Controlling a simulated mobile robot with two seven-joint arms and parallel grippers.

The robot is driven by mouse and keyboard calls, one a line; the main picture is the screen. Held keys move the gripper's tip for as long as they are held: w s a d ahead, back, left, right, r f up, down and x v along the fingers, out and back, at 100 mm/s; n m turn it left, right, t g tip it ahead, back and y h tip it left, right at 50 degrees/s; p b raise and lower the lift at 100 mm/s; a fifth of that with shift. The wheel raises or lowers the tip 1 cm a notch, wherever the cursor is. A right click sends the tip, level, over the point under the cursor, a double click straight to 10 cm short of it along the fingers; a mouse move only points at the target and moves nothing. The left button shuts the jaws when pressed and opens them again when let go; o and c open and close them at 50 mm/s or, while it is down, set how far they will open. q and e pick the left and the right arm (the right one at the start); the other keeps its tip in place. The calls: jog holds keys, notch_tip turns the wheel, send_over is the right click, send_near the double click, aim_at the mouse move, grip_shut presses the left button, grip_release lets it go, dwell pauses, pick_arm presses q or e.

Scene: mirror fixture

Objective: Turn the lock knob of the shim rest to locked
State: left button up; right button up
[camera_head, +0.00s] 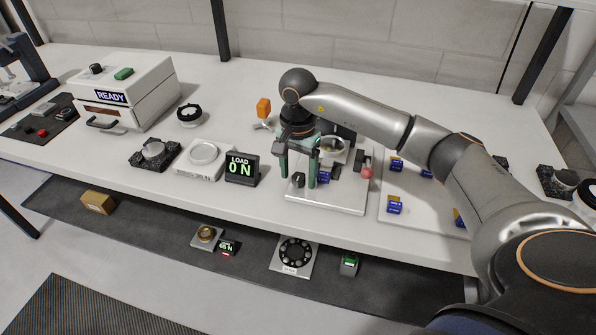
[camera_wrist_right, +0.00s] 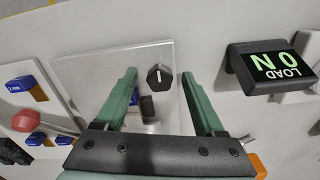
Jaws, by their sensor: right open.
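The lock knob (camera_wrist_right: 159,77) is a small dark knob with a white pointer line, on a pale metal plate (camera_wrist_right: 85,75). In the wrist view its line runs nearly straight up the picture. In the head view the plate (camera_head: 343,206) lies near the table's front edge, with the knob (camera_head: 298,180) on its left part. My right gripper (camera_head: 298,178) has two green fingers and points down over the knob. It is open, with a fingertip on either side of the knob in the wrist view (camera_wrist_right: 159,74). I cannot tell how far down the tips reach. My left gripper is out of view.
A LOAD display (camera_head: 241,169) reading 0 N stands left of the plate. A pale tray (camera_head: 415,215) with blue shims (camera_head: 394,205) lies further right. A READY box (camera_head: 125,90) stands back left.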

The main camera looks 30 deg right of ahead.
grip_shut()
dwell(0.6)
